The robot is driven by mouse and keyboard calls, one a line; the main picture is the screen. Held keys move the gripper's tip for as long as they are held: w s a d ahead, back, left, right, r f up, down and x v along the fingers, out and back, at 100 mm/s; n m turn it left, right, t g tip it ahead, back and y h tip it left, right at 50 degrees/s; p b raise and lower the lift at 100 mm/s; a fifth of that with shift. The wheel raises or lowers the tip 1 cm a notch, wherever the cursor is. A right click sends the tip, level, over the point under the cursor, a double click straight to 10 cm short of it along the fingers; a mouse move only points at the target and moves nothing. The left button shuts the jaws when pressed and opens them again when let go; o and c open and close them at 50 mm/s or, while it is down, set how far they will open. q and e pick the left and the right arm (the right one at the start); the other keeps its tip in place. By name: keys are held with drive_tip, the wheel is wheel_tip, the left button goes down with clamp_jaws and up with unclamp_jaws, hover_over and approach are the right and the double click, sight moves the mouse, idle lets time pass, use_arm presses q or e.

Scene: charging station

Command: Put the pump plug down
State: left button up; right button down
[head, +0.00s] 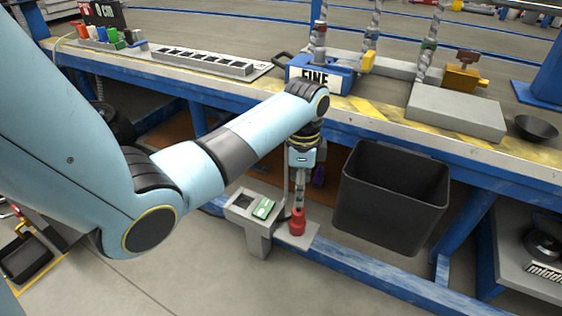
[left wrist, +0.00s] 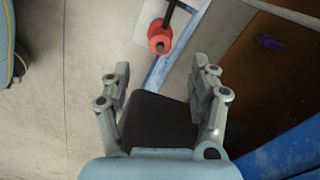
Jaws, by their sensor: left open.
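A red, rounded piece (head: 297,222), which looks like the pump plug, stands on a small grey base plate (head: 309,236) low in front of the blue bench. In the left wrist view the red piece (left wrist: 160,40) shows beyond the fingertips, with a dark rod or cable running up from it. My left gripper (head: 300,190) points down above it in the head view. Its two fingers (left wrist: 160,72) are spread in the left wrist view, with nothing between the tips. My right gripper is in neither view.
A grey pedestal (head: 256,215) with a green panel stands just left of the red piece. A black bin (head: 392,200) is to the right. The blue bench (head: 180,85) runs behind, bearing a blue "FINE" box (head: 320,72). A purple item (head: 318,176) lies underneath. The floor in front is clear.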

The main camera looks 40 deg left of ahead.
use_arm(q)
drive_tip(key=s+d+f+n+t, duration=0.1)
drive_tip(key=s+f+n, duration=0.1)
drive_tip(key=s, duration=0.4)
drive_tip(key=s+d+f+n, duration=0.1)
drive_tip(key=s+n, duration=0.1)
drive_tip(key=s, duration=0.5)
drive_tip(key=s+d+r+n, duration=0.1)
drive_tip(key=s+r+n, duration=0.2)
drive_tip(key=s, duration=0.4)
drive_tip(key=s+d+r+n+t, duration=0.1)
drive_tip(key=s+r+n, duration=0.2)
drive_tip(key=s, duration=0.4)
drive_tip(key=shift+s+r+t, duration=0.2)
drive_tip(key=shift+s+t, duration=0.1)
drive_tip(key=shift+s, duration=0.1)
drive_tip(key=shift+d, duration=0.1)
